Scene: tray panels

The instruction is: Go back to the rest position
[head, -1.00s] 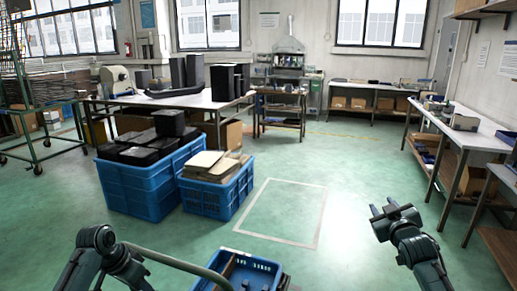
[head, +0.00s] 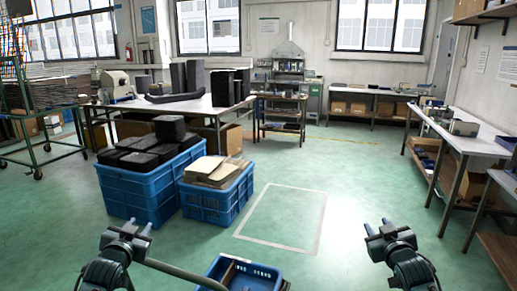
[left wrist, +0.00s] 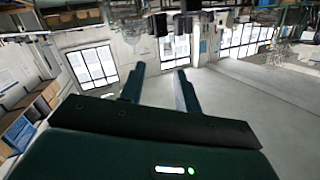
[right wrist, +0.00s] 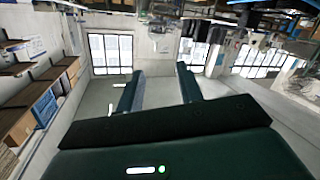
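My left gripper (head: 138,225) is raised at the lower left of the head view, in front of the large blue crate. Its two fingers also show in the left wrist view (left wrist: 158,86), spread apart with nothing between them. My right gripper (head: 380,229) is raised at the lower right of the head view, right of the white floor outline. In the right wrist view its fingers (right wrist: 159,92) are apart and empty.
A small blue tray (head: 229,272) sits at the bottom centre. A large blue crate (head: 140,192) of black blocks and a blue crate (head: 204,206) of cardboard stand left of the floor outline (head: 321,218). A long table (head: 460,141) runs along the right. The floor between is clear.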

